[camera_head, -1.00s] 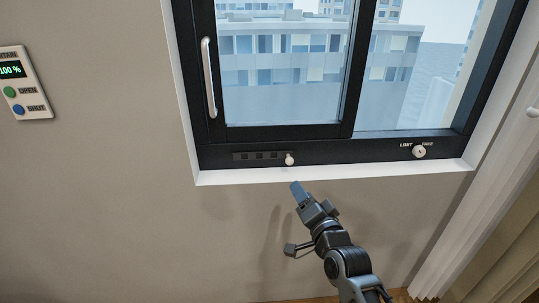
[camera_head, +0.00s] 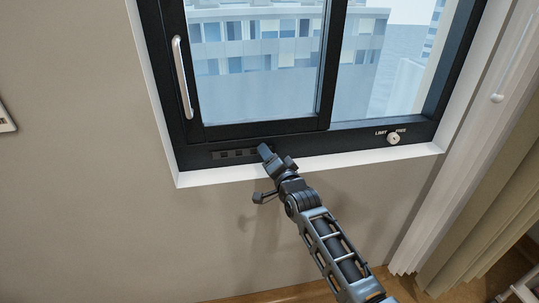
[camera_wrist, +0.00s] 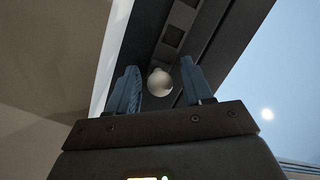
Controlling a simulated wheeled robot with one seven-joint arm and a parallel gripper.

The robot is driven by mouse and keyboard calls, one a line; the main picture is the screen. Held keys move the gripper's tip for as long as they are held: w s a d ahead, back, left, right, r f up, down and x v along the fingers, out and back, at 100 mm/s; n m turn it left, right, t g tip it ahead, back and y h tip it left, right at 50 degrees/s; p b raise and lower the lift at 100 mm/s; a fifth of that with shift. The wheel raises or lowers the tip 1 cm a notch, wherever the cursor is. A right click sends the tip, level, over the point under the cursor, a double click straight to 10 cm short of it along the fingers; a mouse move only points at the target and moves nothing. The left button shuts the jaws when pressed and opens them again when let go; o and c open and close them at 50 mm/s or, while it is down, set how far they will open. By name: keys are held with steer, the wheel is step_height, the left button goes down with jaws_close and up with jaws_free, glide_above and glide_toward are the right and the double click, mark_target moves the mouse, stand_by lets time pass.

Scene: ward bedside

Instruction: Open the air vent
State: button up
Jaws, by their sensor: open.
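The air vent (camera_head: 232,154) is a row of small dark slots in the black lower window frame, left of my gripper in the head view. Slots also show in the wrist view (camera_wrist: 172,36). Its round white knob (camera_wrist: 160,82) lies between my two fingertips in the wrist view, with a finger on either side. I cannot tell whether the fingers touch it. In the head view the knob is hidden behind my gripper (camera_head: 265,152), which is at the right end of the vent. My gripper is open.
The sliding sash with its pale handle (camera_head: 182,77) stands above the vent. A white limiter knob (camera_head: 393,138) sits on the frame to the right. The white sill (camera_head: 215,178) juts below. A curtain (camera_head: 478,170) hangs at the right.

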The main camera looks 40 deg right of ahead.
steer(key=shift+c, duration=0.3)
steer(key=shift+w+a+r, duration=0.1)
steer(key=shift+r, duration=0.05)
jaws_close()
